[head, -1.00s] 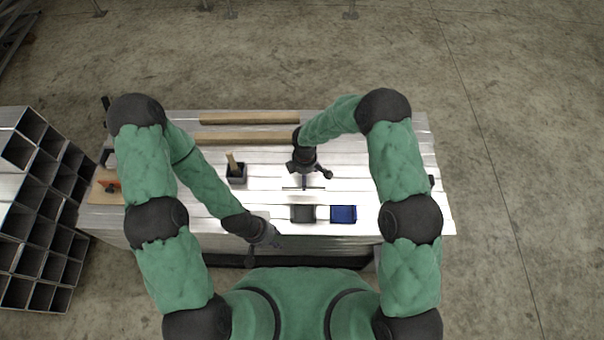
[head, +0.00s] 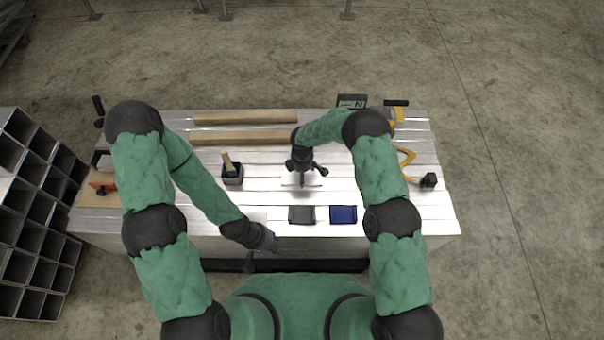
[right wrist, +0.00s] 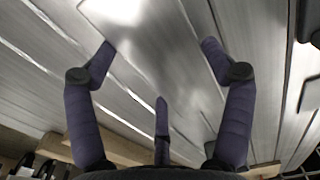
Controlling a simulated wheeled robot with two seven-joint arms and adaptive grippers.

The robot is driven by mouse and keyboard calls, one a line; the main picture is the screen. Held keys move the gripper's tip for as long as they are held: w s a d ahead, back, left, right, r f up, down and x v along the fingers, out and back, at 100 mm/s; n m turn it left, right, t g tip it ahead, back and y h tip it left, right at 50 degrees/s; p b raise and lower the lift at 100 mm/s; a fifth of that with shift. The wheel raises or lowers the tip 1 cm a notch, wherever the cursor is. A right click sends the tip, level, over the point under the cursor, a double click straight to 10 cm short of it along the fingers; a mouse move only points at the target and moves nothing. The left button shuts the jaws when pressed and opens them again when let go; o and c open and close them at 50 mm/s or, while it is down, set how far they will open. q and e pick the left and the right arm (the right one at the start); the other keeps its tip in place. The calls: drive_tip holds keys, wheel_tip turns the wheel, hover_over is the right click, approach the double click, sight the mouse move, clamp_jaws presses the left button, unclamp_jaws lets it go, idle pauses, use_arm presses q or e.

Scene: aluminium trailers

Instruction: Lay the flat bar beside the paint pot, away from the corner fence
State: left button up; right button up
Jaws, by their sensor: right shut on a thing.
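The flat bar (head: 313,186) shows as a thin, pale strip lying left to right under my right gripper (head: 302,180), over the middle of the bench. My right gripper is shut on it. In the right wrist view, the right gripper's fingers (right wrist: 160,60) are spread around a shiny metal face that looks like the bar (right wrist: 145,40). The paint pot (head: 232,177), dark and square with a brush handle standing in it, is left of the bar. My left gripper (head: 268,243) is by the bench's front edge, its fingers too small to read. I cannot clearly identify the corner fence.
A grey tray (head: 301,215) and a blue tray (head: 343,214) sit at the front. Two wooden battens (head: 245,117) lie at the back. A yellow-handled tool (head: 405,158) and a small black object (head: 428,180) are at right. Bare metal lies between pot and bar.

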drive_tip(key=shift+w+r, duration=0.1)
drive_tip(key=o, duration=1.3)
drive_tip(key=shift+c, duration=0.2)
drive_tip(key=o, duration=0.3)
